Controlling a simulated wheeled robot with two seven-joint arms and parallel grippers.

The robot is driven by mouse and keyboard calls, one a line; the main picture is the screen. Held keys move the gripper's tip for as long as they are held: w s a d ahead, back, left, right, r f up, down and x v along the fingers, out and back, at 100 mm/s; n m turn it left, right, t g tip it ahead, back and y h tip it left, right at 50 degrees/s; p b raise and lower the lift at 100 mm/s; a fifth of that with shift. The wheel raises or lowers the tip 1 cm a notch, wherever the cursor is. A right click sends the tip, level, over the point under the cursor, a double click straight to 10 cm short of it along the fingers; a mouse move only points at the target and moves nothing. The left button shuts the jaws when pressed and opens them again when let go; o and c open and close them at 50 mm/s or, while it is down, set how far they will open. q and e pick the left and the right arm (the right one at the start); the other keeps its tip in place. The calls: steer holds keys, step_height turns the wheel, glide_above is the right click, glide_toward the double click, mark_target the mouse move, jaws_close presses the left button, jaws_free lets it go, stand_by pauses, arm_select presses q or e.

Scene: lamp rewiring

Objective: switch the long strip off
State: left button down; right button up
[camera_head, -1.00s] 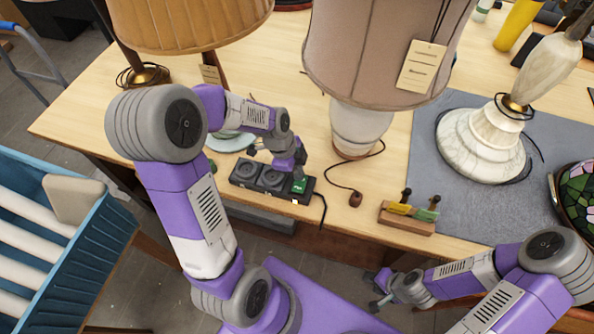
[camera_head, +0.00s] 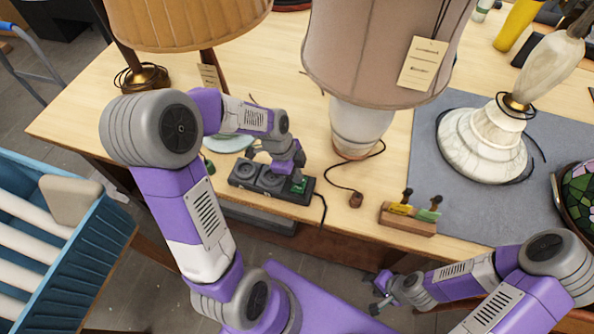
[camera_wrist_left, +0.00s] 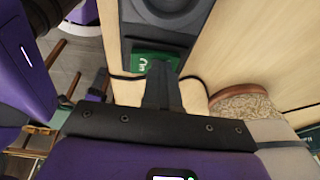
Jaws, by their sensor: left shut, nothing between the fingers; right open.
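A dark power strip (camera_head: 242,176) with round sockets lies near the table's front edge. It has a green rocker switch (camera_head: 299,187) at its right end. In the left wrist view the strip (camera_wrist_left: 195,42) shows a socket, and the green switch (camera_wrist_left: 140,62) carries a white mark. My left gripper (camera_head: 296,178) is shut and empty, its tips at the switch and partly hiding it. In the wrist view its fingers (camera_wrist_left: 160,72) overlap the switch's edge; I cannot tell how hard they press. My right gripper (camera_head: 376,293) is open and empty, low in front of the table.
A pleated lamp (camera_head: 185,22) stands behind my left arm. A large shaded lamp (camera_head: 360,128) stands just right of the strip, its cord and brown plug (camera_head: 356,200) on the table. A wooden block (camera_head: 408,222) holds small tools. A marble lamp base (camera_head: 480,145) stands on a grey mat (camera_head: 430,190).

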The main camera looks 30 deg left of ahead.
arm_select(q)
steer(key=shift+s, duration=0.35)
steer(key=shift+w+r, duration=0.1)
steer(key=r+p, duration=0.3)
steer(key=r, duration=0.1)
steer(key=shift+w, duration=0.2)
steer(key=w+p+v, duration=0.1)
steer(key=w+v, duration=0.1)
steer(key=v, duration=0.7)
steer(key=shift+a+r+p, duration=0.3)
steer(key=shift+a+r, duration=0.05)
steer(key=shift+r, duration=0.05)
